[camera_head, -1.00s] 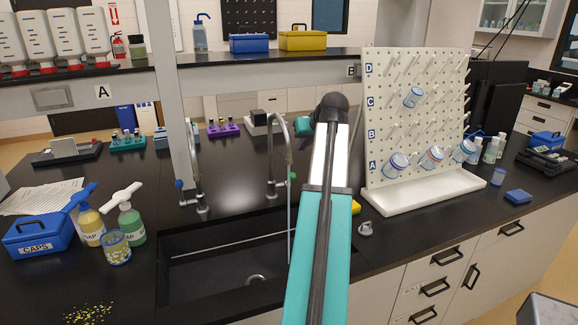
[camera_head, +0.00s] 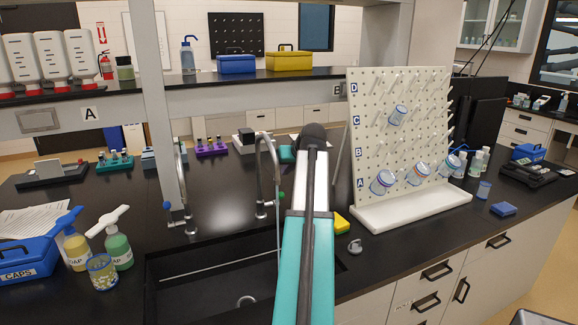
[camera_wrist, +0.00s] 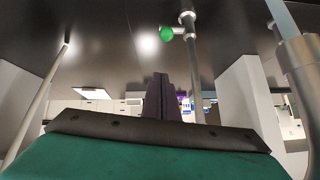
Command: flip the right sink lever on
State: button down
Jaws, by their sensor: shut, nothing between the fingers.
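The right sink tap (camera_head: 263,185) is a tall grey gooseneck behind the sink (camera_head: 200,270). Its lever with a green knob (camera_head: 281,196) is on the right side of its base. A thin pale line, apparently water, hangs from its spout. In the wrist view the green knob (camera_wrist: 166,33) sticks out left of the tap pipe, apart from my fingers. My gripper (camera_wrist: 160,80) is shut and empty, its dark fingers together below the knob in that view. In the head view my arm hides the fingers; only a teal part shows left of the wrist.
The left tap (camera_head: 183,190) has a blue lever. A white pegboard rack (camera_head: 410,205) with cups stands right of my arm. A yellow sponge (camera_head: 341,223) and a small grey object lie beside the sink. Soap bottles (camera_head: 117,248) and a blue caps box (camera_head: 25,260) stand left.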

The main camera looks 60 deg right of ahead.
aim_at(283, 194)
jog(key=f, duration=0.1)
jog(key=w+f+p, duration=0.1)
jog(key=f, duration=0.1)
jog(key=w+f+p, duration=0.1)
jog(key=f, duration=0.1)
jog(key=shift+d+f, duration=0.25)
jog(key=shift+d, duration=0.1)
jog(key=shift+s+a+f, duration=0.2)
jog(key=shift+a+f, duration=0.05)
jog(key=shift+f, duration=0.45)
jog(key=shift+a+f, duration=0.15)
jog(key=shift+a, duration=0.05)
